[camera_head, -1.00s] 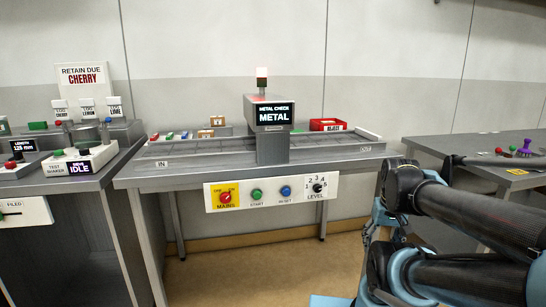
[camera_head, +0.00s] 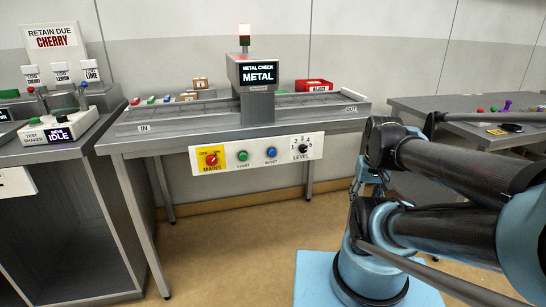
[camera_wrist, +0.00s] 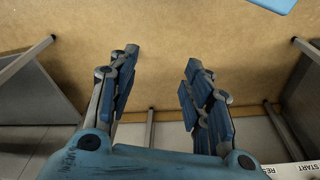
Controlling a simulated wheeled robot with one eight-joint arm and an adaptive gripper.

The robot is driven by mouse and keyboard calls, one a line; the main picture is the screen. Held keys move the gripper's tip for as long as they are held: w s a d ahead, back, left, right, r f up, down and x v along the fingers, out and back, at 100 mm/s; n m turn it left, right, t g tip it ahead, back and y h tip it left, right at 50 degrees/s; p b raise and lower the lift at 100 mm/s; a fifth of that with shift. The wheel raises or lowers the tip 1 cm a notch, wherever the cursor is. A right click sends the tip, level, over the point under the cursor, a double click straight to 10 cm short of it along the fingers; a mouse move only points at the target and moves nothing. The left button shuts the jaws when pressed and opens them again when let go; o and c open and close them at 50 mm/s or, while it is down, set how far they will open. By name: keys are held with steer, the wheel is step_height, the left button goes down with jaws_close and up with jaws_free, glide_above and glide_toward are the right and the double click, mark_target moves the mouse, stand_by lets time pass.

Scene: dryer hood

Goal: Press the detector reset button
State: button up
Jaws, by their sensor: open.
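The blue reset button (camera_head: 271,152) sits on the white front panel (camera_head: 225,158) of the metal detector table, right of the green start button (camera_head: 242,155) and left of the black level knob (camera_head: 303,148). The detector (camera_head: 253,75) above reads "METAL CHECK METAL" and its top lamp (camera_head: 244,32) glows red. My gripper (camera_wrist: 155,85) is open and empty in the wrist view, over the tan floor. A corner of the panel with START and RESET lettering (camera_wrist: 294,105) shows at the lower right there; the reset button itself is not clearly visible in that view.
A red and yellow mains switch (camera_head: 211,159) is at the panel's left. A test-shaker bench (camera_head: 75,200) stands left, another grey table (camera_head: 440,105) right. A red reject bin (camera_head: 313,86) sits behind the belt. Open floor lies before the panel.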

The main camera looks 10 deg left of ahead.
jaws_close()
stand_by(1.1)
